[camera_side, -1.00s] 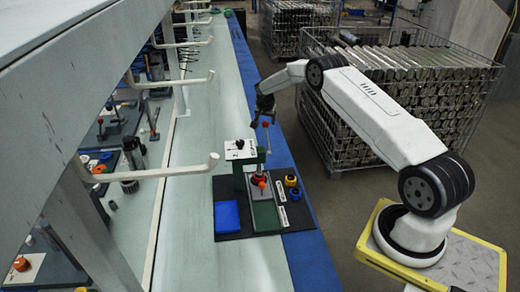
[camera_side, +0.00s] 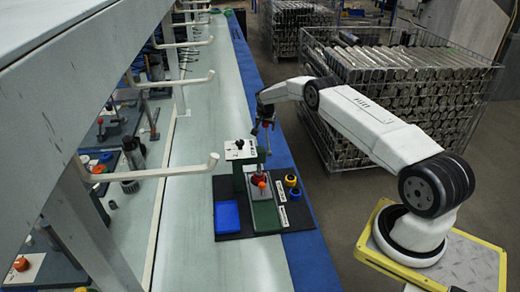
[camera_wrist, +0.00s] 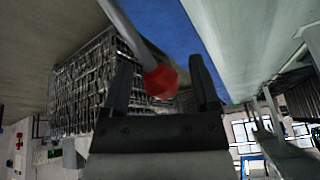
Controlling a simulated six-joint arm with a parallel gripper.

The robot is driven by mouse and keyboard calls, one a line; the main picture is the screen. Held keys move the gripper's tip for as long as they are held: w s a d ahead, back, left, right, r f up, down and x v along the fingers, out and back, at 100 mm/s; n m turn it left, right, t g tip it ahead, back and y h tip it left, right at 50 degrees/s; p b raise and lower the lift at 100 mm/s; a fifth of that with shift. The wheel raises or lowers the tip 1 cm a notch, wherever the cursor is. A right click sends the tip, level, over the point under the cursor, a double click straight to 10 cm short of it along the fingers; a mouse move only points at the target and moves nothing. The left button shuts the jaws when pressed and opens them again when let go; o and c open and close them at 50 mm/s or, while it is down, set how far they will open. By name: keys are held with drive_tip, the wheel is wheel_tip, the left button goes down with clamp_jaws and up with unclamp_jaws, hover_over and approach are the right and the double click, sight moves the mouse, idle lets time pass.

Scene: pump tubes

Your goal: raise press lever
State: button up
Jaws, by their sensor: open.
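The press lever (camera_side: 268,142) is a thin grey rod standing up from the right side of the green press (camera_side: 240,180). Its red knob (camera_wrist: 160,80) shows between my two fingers in the wrist view, with the rod running up and left from it. My gripper is open, with a finger on each side of the knob. I cannot tell if either finger touches it.
The press stands on a black mat (camera_side: 230,236) with a blue tray (camera_side: 227,214) and yellow and blue round parts (camera_side: 292,186) beside it. A white hook-like bar (camera_side: 190,170) juts out at left. A wire crate of metal tubes (camera_side: 400,90) stands behind my arm.

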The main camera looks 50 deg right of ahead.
clamp_jaws()
idle(1.3)
